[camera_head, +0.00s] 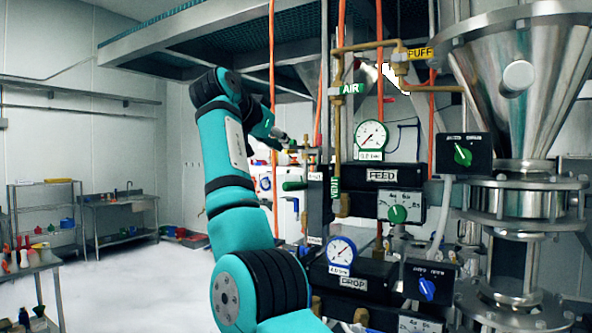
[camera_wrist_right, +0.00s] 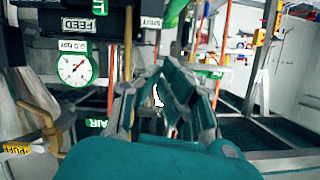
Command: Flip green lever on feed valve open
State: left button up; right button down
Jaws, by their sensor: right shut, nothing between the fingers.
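The green lever (camera_head: 293,186) sticks out to the left, roughly level, from the valve block left of the black FEED box (camera_head: 390,176). My right gripper (camera_head: 298,146) is above the lever, beside the upper part of the valve block, and apart from the lever in the head view. Its fingers are shut with nothing between them. In the wrist view, which is upside down, the shut fingers (camera_wrist_right: 163,74) point toward the panel. A green piece at the top there looks like the lever (camera_wrist_right: 176,10). My left gripper is not in view.
A pressure gauge (camera_head: 372,135) stands above the FEED box, and a second gauge (camera_head: 341,251) is by the DROP box (camera_head: 357,281). Orange and brass pipes run close to the valve. A steel hopper (camera_head: 520,80) is at right. Open floor lies to the left.

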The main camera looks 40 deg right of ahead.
jog(key=shift+w, duration=0.1)
jog(key=p, duration=0.5)
send_over(295, 185)
jog(key=d, duration=0.1)
notch_tip(295, 185, down, 3)
jog(key=f, duration=0.2)
jog(key=a+f, duration=0.1)
jog(key=f, duration=0.1)
jog(key=shift+a+f, duration=0.1)
jog(key=shift+d, duration=0.2)
jog(key=shift+f, duration=0.1)
